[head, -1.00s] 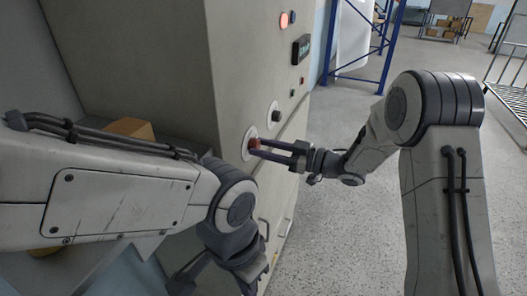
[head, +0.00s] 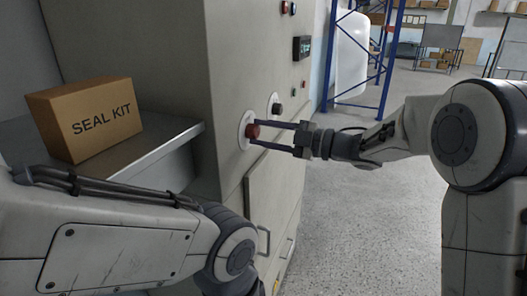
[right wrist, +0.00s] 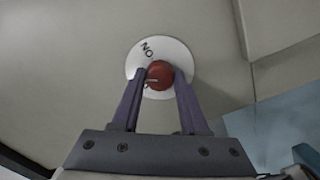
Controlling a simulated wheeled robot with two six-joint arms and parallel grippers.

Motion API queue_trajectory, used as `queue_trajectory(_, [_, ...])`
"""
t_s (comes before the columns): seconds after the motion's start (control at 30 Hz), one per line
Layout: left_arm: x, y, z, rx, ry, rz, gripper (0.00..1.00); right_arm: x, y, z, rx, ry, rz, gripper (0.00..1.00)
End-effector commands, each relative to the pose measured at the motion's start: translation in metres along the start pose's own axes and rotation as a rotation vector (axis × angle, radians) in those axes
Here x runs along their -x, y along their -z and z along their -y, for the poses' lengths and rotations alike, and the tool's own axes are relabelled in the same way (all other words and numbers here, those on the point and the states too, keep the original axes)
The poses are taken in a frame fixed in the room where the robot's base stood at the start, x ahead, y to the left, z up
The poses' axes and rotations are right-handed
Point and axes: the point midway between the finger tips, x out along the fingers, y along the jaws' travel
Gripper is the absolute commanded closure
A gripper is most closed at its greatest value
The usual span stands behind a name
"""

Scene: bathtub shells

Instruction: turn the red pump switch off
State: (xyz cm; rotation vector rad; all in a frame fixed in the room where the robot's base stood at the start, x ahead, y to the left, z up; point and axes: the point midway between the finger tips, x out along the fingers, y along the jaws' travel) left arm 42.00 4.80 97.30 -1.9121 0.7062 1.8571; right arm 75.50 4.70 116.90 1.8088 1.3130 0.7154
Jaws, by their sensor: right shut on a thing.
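The red pump switch (head: 253,131) is a round red knob on a white disc (head: 243,140) on the front of the grey cabinet. My right gripper (head: 260,133) reaches it from the right, with its two fingers on either side of the knob. In the right wrist view the red knob (right wrist: 159,75) sits between the fingertips (right wrist: 161,73), which are shut on it. The word "ON" (right wrist: 147,48) shows on the disc at the upper left. A short light mark is on the knob's left side. My left gripper is outside the picture.
A black knob (head: 276,107) is on the panel up and right of the red one. Lamps and a small display (head: 302,48) are higher up. A "SEAL KIT" box (head: 88,118) stands on a shelf at left. Open floor (head: 355,215) lies to the right.

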Motion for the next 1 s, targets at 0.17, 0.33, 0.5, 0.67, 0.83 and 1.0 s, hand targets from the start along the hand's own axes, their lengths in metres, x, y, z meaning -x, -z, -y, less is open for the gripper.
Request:
queue_trajectory(0.17, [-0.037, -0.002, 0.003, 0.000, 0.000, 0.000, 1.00, 0.000, -0.004, 0.007, 0.170, 0.000, -0.002, 1.00])
queue_trajectory(0.33, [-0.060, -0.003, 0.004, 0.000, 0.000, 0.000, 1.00, 0.000, -0.003, 0.006, 0.315, 0.001, -0.003, 1.00])
queue_trajectory(0.5, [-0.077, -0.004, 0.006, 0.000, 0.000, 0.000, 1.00, 0.000, -0.002, 0.004, 0.433, 0.002, -0.002, 1.00])
queue_trajectory(0.67, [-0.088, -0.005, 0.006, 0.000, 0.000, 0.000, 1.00, 0.000, -0.001, 0.003, 0.512, 0.002, -0.002, 1.00])
queue_trajectory(0.83, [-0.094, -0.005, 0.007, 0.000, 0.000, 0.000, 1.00, 0.000, 0.000, 0.002, 0.564, 0.003, -0.002, 1.00])
queue_trajectory(1.0, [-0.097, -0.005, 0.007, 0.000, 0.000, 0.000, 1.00, 0.000, 0.000, 0.001, 0.586, 0.004, -0.003, 1.00])
